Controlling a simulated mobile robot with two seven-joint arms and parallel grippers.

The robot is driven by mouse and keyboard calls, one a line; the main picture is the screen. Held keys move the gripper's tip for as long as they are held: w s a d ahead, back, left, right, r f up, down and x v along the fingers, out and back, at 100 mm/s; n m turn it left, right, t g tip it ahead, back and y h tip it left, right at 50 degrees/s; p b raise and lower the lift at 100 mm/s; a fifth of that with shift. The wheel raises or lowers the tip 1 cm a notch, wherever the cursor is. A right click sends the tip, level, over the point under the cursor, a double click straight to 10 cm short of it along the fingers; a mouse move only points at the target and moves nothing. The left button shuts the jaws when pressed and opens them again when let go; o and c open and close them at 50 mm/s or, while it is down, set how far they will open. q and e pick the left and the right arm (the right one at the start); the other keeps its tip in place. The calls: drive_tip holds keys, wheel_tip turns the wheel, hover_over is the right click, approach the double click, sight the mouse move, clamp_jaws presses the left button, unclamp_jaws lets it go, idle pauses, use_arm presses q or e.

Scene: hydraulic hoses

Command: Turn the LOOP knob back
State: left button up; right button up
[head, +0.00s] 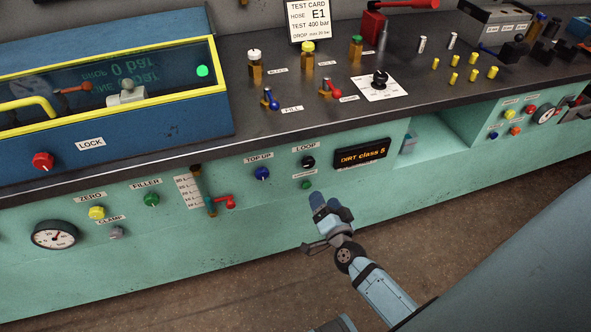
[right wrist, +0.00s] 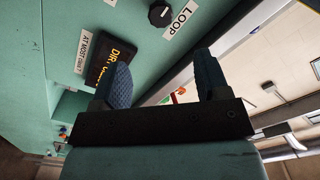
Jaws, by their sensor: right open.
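The LOOP knob (head: 308,162) is a small black round knob on the green front panel, just under its white LOOP label (head: 304,148). In the right wrist view the knob (right wrist: 160,13) shows near the top edge with a pale pointer mark on its face. My right gripper (head: 331,203) is in front of the panel, below and slightly right of the knob, apart from it. In the right wrist view its two blue fingers (right wrist: 163,78) are spread with nothing between them. My left gripper is not in view.
A blue TOP UP knob (head: 262,173) sits left of the LOOP knob. A green button or lamp (head: 306,184) is just below it. The DIRT class display (head: 362,154) is to the right. The dark worktop edge (head: 270,140) runs above; the floor in front is clear.

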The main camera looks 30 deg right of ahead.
sight(309, 166)
drive_tip(key=b+x, duration=0.1)
drive_tip(key=x, duration=1.2)
drive_tip(key=shift+w+r, duration=0.1)
drive_tip(key=c, duration=0.9)
